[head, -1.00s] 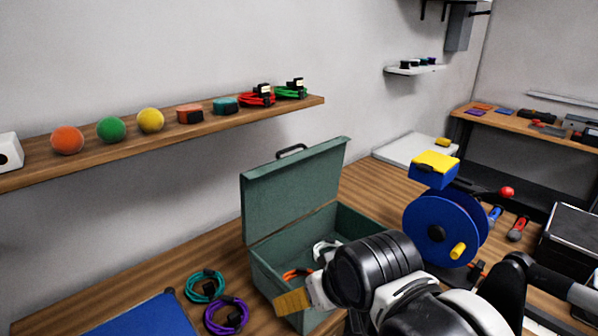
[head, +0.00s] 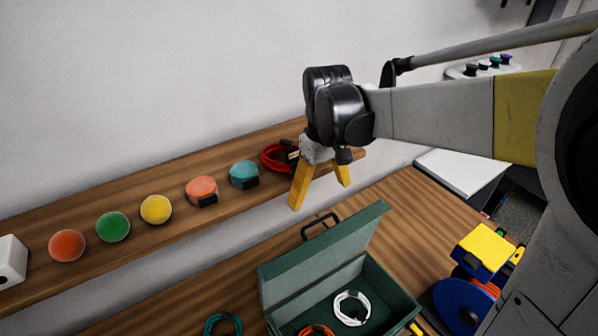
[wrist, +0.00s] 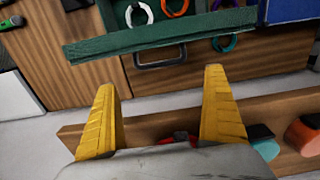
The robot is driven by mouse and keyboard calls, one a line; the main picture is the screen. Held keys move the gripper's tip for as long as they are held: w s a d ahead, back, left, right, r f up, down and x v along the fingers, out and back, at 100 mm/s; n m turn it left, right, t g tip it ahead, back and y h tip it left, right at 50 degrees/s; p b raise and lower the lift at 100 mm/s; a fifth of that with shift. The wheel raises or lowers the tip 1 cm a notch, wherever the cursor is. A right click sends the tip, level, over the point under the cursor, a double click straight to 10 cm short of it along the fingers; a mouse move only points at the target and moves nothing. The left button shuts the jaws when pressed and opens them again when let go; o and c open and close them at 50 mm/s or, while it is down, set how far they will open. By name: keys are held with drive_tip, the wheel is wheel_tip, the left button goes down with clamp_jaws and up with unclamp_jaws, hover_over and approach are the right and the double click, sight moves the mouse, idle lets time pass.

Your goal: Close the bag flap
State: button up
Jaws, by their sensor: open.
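The green case (head: 392,296) stands on the wooden bench with its lid (head: 325,256) raised and open. A dark handle (head: 320,227) sits on the lid's upper edge. Inside lie a white cable coil (head: 351,308) and an orange coil (head: 316,330). My gripper (head: 320,196) is open and empty, its yellow fingers pointing down, above and behind the lid near the shelf edge. In the wrist view, the lid's edge (wrist: 160,36) and the handle (wrist: 160,59) show just beyond my open fingers (wrist: 159,79), with no visible contact.
A wall shelf (head: 110,260) holds coloured balls, coral and teal items and a red cable (head: 279,157), close to my gripper. A blue reel (head: 465,306) and a yellow-topped blue block (head: 484,252) stand right of the case. A teal coil (head: 222,325) lies to its left.

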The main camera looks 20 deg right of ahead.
sight(319, 220)
wheel_tip(319, 220, down, 9)
drive_tip(key=shift+f+b, duration=0.1)
drive_tip(key=shift+b, duration=0.35)
drive_tip(key=shift+s, duration=0.1)
drive_tip(key=c, duration=1.3)
